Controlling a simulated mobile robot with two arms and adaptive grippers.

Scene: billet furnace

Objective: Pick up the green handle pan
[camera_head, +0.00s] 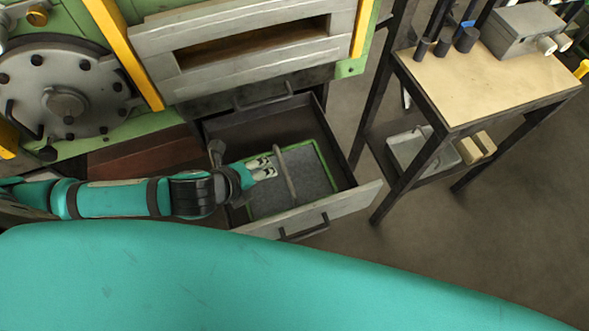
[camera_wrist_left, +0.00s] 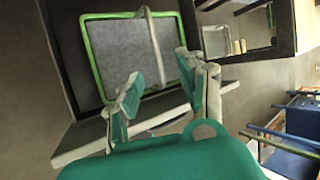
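The pan (camera_head: 315,190) is a flat grey tray with a green rim and a grey arched handle (camera_head: 286,173) across it. It lies inside an open drawer (camera_head: 345,200). My left gripper (camera_head: 264,168) is over the pan, just left of the handle. In the left wrist view the pan (camera_wrist_left: 112,55) and its handle (camera_wrist_left: 155,48) show beyond the fingertips. The left gripper (camera_wrist_left: 158,72) is open there, its two fingers apart, with nothing visibly held. The handle lines up with the gap between the fingers; I cannot tell whether they touch. My right gripper is not in view.
The drawer walls surround the pan, and the drawer front with its handle (camera_head: 303,228) is on the near side. The furnace (camera_head: 260,50) stands behind. A wooden-topped table (camera_head: 480,85) with metal legs stands right of the drawer. Floor between and in front is clear.

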